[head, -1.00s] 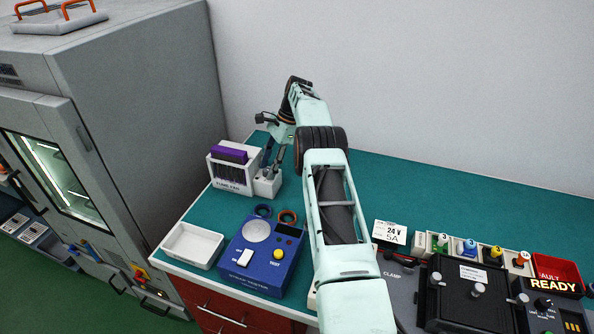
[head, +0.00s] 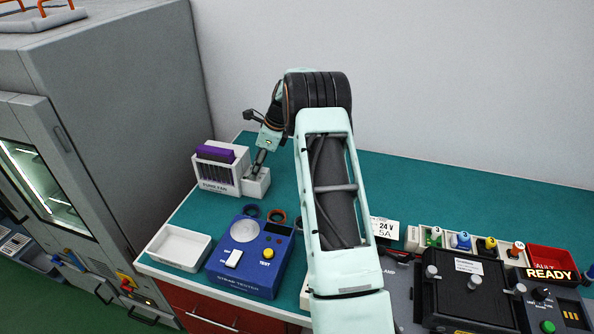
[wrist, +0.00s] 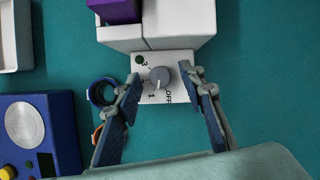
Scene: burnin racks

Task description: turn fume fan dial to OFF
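The fume fan (head: 218,180) is a white unit with a purple block in its top, at the back left of the bench in the head view. Its white control box (head: 262,184) stands at its right side. In the wrist view the grey round dial (wrist: 160,77) sits on a white face (wrist: 150,97) marked 3, 2, 1 and OFF. Which mark the dial points to is too small to tell. My gripper (wrist: 162,82) is open, its fingers on either side of the dial with gaps. In the head view my gripper (head: 257,162) is above the control box, partly hiding it.
A blue tester (head: 248,258) and an empty white tray (head: 180,247) stand in front of the fan. Two rings, one dark blue (head: 250,211) and one orange (head: 278,216), lie between. A grey cabinet (head: 120,90) rises at left. Green bench is clear behind my arm.

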